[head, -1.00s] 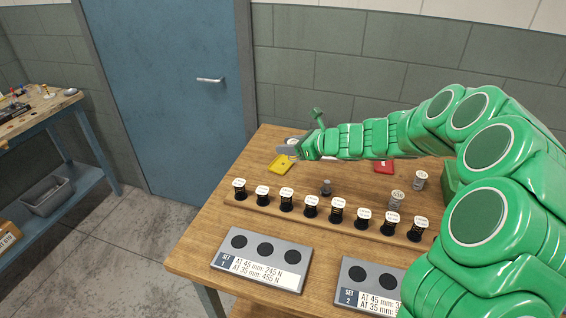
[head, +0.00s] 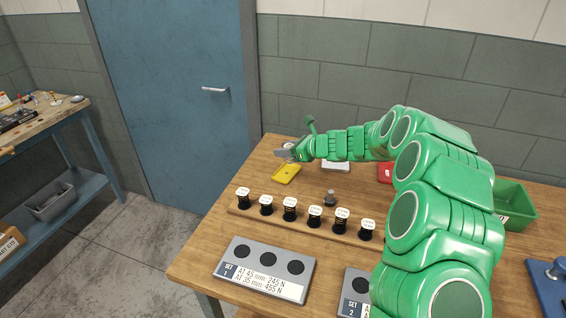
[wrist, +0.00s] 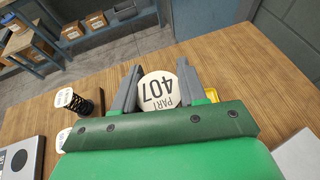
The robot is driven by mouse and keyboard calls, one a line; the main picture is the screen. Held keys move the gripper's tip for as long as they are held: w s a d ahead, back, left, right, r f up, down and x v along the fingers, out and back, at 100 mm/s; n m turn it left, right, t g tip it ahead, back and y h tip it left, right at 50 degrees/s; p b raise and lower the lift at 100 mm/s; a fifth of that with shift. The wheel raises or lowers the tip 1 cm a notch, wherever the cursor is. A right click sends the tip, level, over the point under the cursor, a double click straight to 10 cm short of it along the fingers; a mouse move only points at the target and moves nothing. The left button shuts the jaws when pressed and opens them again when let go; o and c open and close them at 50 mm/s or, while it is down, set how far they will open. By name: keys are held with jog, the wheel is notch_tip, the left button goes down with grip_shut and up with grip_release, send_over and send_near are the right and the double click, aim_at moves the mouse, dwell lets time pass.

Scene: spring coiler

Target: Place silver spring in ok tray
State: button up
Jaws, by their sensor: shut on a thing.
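My gripper (head: 289,152) is over the far left of the bench, near the yellow tray (head: 286,173). In the wrist view the gripper (wrist: 159,75) is shut on a part with a round white top (wrist: 159,91) marked "PART 407". Its body is hidden below the top, so I cannot tell from here whether it is a silver spring. A green bin (head: 515,207) with a label stands at the right; its label is too small to read. A white tray (head: 336,166) and a red tray (head: 385,173) lie partly behind my arm. No tray is legibly marked OK.
Several black springs with white tops (head: 290,208) stand in a row on a wooden rail. A small grey metal piece (head: 330,198) stands behind them. The "SET 1" block (head: 266,268) is in front. A blue fixture (head: 552,283) is at the right edge.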

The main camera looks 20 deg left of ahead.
jog(key=shift+w+a+f, duration=0.35)
jog(key=shift+w+f, duration=0.3)
jog(key=shift+f, duration=0.25)
jog(key=shift+w+a+f, duration=0.35)
jog(key=shift+w+f, duration=0.35)
jog(key=shift+f, duration=0.25)
jog(key=shift+w+a+f, duration=0.35)
jog(key=shift+w+f, duration=0.3)
jog(key=shift+f, duration=0.25)
jog(key=shift+w+f, duration=0.1)
jog(key=shift+f, duration=1.45)
jog(key=shift+f, duration=0.15)
jog(key=o, duration=1.1)
jog(key=v, duration=1.2)
